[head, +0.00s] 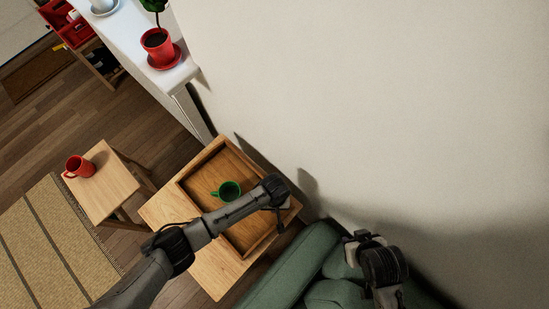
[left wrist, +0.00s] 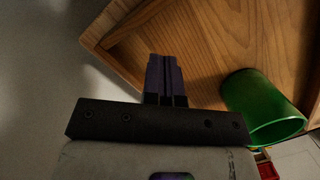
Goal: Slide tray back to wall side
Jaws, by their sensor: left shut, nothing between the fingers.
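A square wooden tray (head: 205,158) with a raised rim lies on a light wooden table (head: 214,275). It sits toward the table's wall side, with a bare strip of tabletop in front. A green mug (head: 229,190) stands inside it. My left gripper (head: 286,203) is at the tray's right corner near the wall, its fingers partly hidden by my wrist. In the left wrist view my shut, empty fingers (left wrist: 165,75) show beside the tray's rim (left wrist: 118,32), with the green mug (left wrist: 262,108) to the right. I cannot tell whether they touch the rim. My right gripper (head: 358,239) hangs over the sofa.
A pale wall (head: 400,110) runs behind the table. A green sofa (head: 290,262) stands close on the right. A stool (head: 103,185) with a red mug (head: 79,167) is at left. A white shelf (head: 135,35) holds a plant in a red pot (head: 157,43).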

